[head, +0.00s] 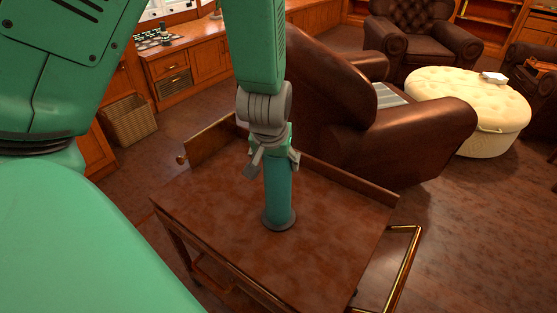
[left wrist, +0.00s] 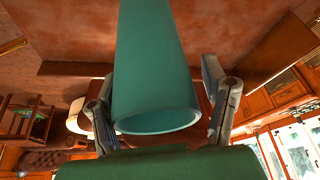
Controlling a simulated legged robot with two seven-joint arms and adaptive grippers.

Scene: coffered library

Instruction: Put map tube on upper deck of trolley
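The map tube (head: 278,195) is green with a dark base ring and stands upright on the upper deck of the trolley (head: 335,215), near the middle. In the left wrist view the tube (left wrist: 155,70) shows its round rim close to my palm. My left gripper (head: 272,163) is above the tube with its fingers on either side of the tube's upper part. The left gripper (left wrist: 160,95) is open, its fingers splayed and seemingly clear of the tube walls. My right gripper is in neither view.
The deck has a raised wooden edge (head: 335,180) along its far side and a brass handle (head: 403,270) at right. A brown leather armchair (head: 335,110) stands close behind. A cream ottoman (head: 465,105) is farther right. A wicker basket (head: 130,122) is at left.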

